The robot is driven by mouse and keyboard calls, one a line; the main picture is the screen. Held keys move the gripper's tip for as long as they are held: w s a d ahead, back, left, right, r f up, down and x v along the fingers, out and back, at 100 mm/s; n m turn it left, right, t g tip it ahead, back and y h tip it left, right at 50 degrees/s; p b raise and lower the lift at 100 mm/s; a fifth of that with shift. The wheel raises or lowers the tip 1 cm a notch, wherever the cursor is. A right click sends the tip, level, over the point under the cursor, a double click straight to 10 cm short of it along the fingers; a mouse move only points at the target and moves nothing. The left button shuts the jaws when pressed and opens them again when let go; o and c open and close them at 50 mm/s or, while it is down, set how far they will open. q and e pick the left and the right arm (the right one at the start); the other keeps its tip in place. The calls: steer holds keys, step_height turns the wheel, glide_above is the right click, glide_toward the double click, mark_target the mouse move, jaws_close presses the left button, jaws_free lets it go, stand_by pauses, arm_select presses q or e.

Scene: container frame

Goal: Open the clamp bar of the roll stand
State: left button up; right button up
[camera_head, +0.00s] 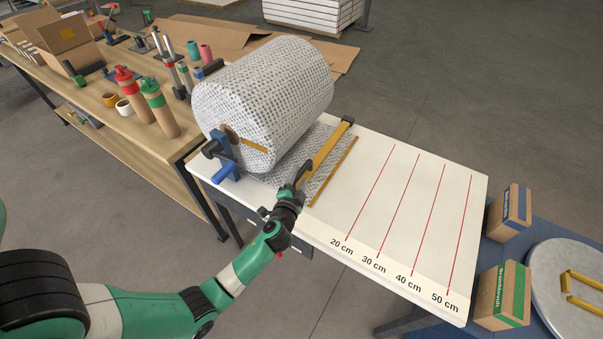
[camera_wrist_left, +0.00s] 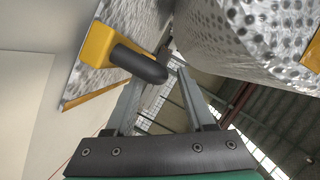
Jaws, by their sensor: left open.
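The roll stand holds a large bubble-wrap roll (camera_head: 265,95) over the white table. The yellow clamp bar (camera_head: 326,150) lies across the bubble-wrap sheet (camera_head: 318,176), in front of the roll. In the left wrist view the yellow end of the bar (camera_wrist_left: 95,45) carries a dark rounded handle (camera_wrist_left: 138,64). My left gripper (camera_head: 297,182) is at the near end of the bar. In the left wrist view its open fingers (camera_wrist_left: 163,78) have the handle at their tips, partly between them; contact cannot be told. My right gripper is not in view.
A yellow strip (camera_head: 333,172) lies beside the bar. The white table (camera_head: 420,190) with red length marks is clear to the right. The stand's blue handle (camera_head: 224,171) is left of my gripper. Cardboard boxes (camera_head: 503,293) stand at the right; a cluttered workbench (camera_head: 110,125) is at the left.

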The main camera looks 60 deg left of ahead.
mark_target(302, 171)
arm_select(q)
steer(key=x, duration=0.3)
steer(key=shift+w+a+f+b, duration=0.1)
steer(key=shift+w+a+b, duration=0.15)
steer(key=shift+b, duration=0.1)
jaws_close()
stand_by(1.1)
